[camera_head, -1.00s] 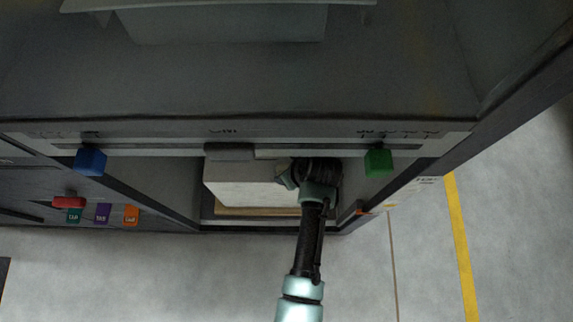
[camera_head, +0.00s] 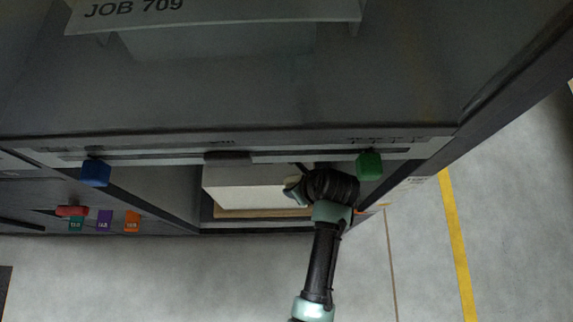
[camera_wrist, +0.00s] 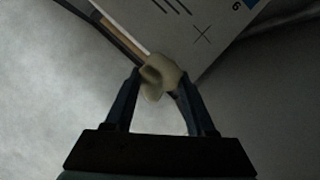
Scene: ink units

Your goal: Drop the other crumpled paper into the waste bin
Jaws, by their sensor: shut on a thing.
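My gripper (camera_wrist: 160,85) is shut on a small pale crumpled paper (camera_wrist: 158,76), held between the fingertips in the wrist view. A printed white sheet or stack (camera_wrist: 185,25) lies just beyond the paper there. In the head view my gripper (camera_head: 290,190) is at the lower opening of the dark machine, at the right end of a pale block (camera_head: 250,186). The crumpled paper cannot be made out in the head view. I see no waste bin in either view.
A blue knob (camera_head: 96,172) and a green knob (camera_head: 369,166) stick out from a slotted rail above the opening. Coloured tags (camera_head: 104,221) hang at the left. Open floor (camera_head: 150,280) lies in front, with a yellow line (camera_head: 455,240) at the right.

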